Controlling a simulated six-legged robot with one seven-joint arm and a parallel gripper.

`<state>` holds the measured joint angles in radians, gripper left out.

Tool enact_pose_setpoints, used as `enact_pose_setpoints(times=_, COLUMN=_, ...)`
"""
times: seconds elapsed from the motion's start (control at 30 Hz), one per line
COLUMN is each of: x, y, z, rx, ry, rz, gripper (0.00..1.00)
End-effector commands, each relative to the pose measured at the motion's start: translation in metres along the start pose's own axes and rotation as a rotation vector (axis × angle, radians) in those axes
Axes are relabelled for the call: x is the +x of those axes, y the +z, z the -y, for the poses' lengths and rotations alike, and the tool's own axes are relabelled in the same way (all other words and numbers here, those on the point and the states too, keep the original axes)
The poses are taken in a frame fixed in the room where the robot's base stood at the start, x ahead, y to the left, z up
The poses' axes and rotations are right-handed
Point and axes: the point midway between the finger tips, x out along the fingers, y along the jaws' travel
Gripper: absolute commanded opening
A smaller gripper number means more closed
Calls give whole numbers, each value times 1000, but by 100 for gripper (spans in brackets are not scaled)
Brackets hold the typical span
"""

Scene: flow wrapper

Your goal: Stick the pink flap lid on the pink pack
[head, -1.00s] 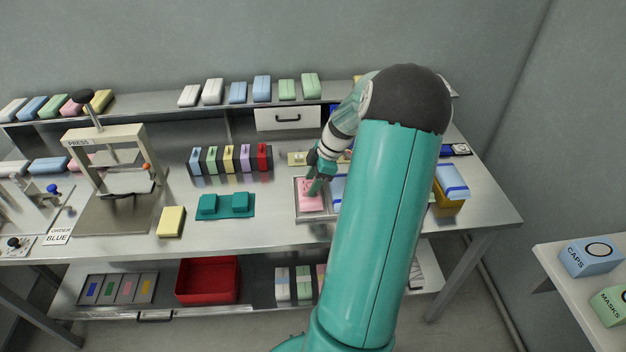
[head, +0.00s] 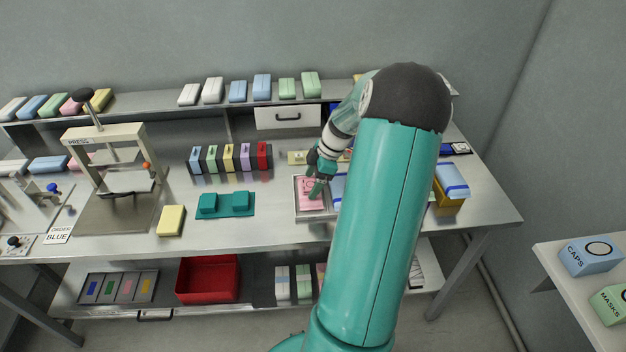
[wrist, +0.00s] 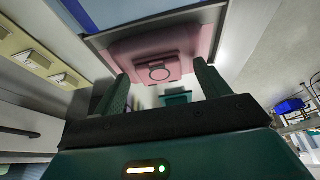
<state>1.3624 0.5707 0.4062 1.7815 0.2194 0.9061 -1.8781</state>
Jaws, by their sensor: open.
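The pink pack (head: 312,206) lies in a shallow grey metal tray (head: 314,218) on the bench; it also shows in the wrist view (wrist: 200,38). The pink flap lid (wrist: 158,70), a small plate with a dark ring on it, shows against the pack's top in the wrist view. I cannot tell whether it is stuck down. My gripper (head: 313,192) is over the pack. In the wrist view its two fingers (wrist: 162,88) are spread, one on either side of the lid, with a gap at each side. The arm hides the bench to the right of the tray.
A teal two-block fixture (head: 240,211) and a yellow pack (head: 171,221) lie left of the tray. A row of coloured dispensers (head: 230,159) stands behind. A blue pack on a yellow bin (head: 452,182) is to the right. Bare bench lies in front of the fixture.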

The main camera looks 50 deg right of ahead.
Motion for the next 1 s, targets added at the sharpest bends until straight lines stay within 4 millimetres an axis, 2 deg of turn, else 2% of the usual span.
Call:
enact_pose_setpoints(times=0.17, x=-14, y=0, z=-1, rx=0, ry=3, rz=1, gripper=75)
enact_pose_setpoints(times=0.6, x=-106, y=0, z=-1, rx=-1, ry=4, rz=2, gripper=75)
enact_pose_setpoints(times=0.7, x=-122, y=0, z=0, rx=0, ry=2, rz=1, gripper=75)
enact_pose_setpoints(times=0.83, x=-135, y=0, z=0, rx=1, ry=1, rz=1, gripper=75)
enact_pose_setpoints(times=1.0, x=-138, y=0, z=0, rx=1, ry=0, rz=0, gripper=75)
